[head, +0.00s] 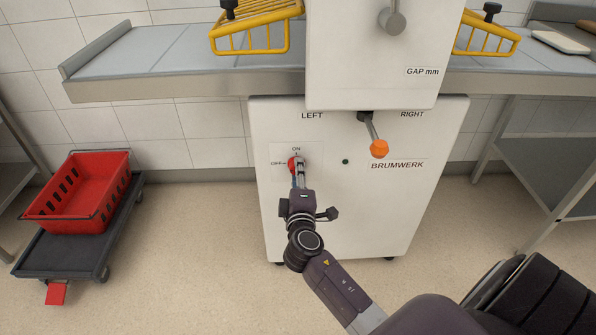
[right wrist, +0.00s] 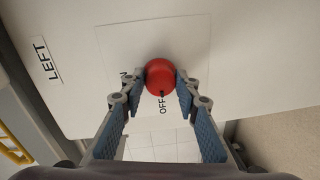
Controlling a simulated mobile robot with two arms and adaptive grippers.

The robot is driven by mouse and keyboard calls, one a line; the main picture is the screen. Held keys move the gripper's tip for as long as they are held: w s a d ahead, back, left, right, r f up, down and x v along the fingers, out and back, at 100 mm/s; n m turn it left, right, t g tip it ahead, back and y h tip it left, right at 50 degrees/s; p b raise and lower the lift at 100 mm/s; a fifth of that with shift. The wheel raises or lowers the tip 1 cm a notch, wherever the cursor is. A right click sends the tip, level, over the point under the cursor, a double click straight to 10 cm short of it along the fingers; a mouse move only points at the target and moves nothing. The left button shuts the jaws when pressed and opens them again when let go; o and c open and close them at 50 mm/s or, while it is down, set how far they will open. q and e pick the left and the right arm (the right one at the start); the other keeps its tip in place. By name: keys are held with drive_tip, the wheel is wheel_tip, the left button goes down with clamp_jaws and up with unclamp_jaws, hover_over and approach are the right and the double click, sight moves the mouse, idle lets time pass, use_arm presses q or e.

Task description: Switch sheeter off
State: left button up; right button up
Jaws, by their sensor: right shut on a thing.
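The sheeter (head: 380,210) is a white cabinet marked BRUMWERK. Its red rotary knob (head: 292,164) sits on a pale plate on the front, with ON printed above it and OFF to its left. In the right wrist view the round red knob (right wrist: 160,76) lies between the fingertips. My right gripper (head: 298,170) is shut on the knob, one finger on each side. A small dark mark shows at the knob's edge on the OFF side; I cannot tell whether it is the knob's pointer or the printed tick. My left gripper is not in view.
An orange-tipped lever (head: 379,148) hangs right of the knob, near a small dark green lamp (head: 345,162). Yellow wire guards (head: 258,38) stand over the steel belt tables. A red crate (head: 76,200) sits on a dark dolly (head: 62,253) at left. The floor between is clear.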

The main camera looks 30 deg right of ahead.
idle(0.4)
drive_tip(key=o, duration=1.2)
drive_tip(key=shift+c, duration=0.2)
drive_tip(key=v, duration=1.2)
